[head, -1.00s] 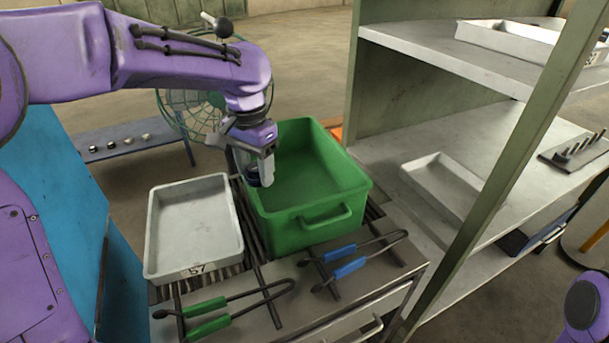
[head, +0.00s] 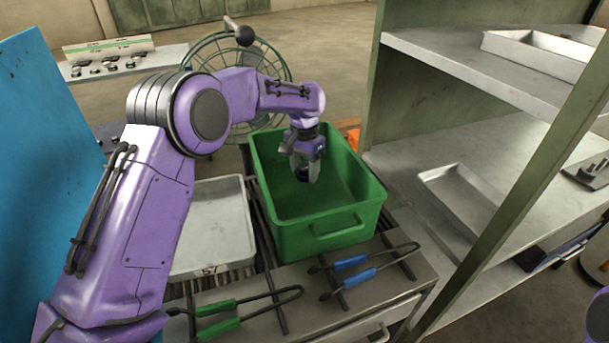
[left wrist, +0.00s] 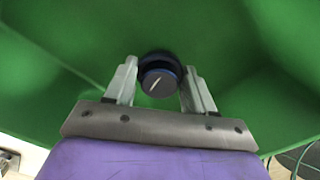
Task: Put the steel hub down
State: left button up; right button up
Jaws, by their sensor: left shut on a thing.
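My left gripper (head: 304,172) is over the green bin (head: 323,227), with its fingers pointing down inside the bin's opening. It is shut on the steel hub, a small dark round piece (head: 302,174). In the left wrist view the hub (left wrist: 160,78) sits between the two grey fingers, showing a dark blue rim and a pale mark on its face. Green bin walls and floor fill the view behind it. Whether the hub touches the bin floor I cannot tell. My right gripper is not in view.
A grey tray (head: 218,226) stands left of the bin, partly behind my left arm. Green-handled tongs (head: 217,307) and blue-handled tongs (head: 351,264) lie in front. A shelf unit (head: 480,135) stands at right, a wire fan (head: 232,62) behind.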

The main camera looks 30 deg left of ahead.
aim_at(305, 177)
pick_arm(q)
notch_tip(305, 177, down, 3)
jog(key=shift+r+p, duration=0.15)
jog(key=shift+p, duration=0.2)
jog(key=shift+w+f, duration=0.1)
jog(key=shift+f, duration=0.15)
jog(key=o, duration=1.4)
jog(key=shift+f, duration=0.1)
notch_tip(305, 177, up, 12)
jog(key=shift+r, duration=0.2)
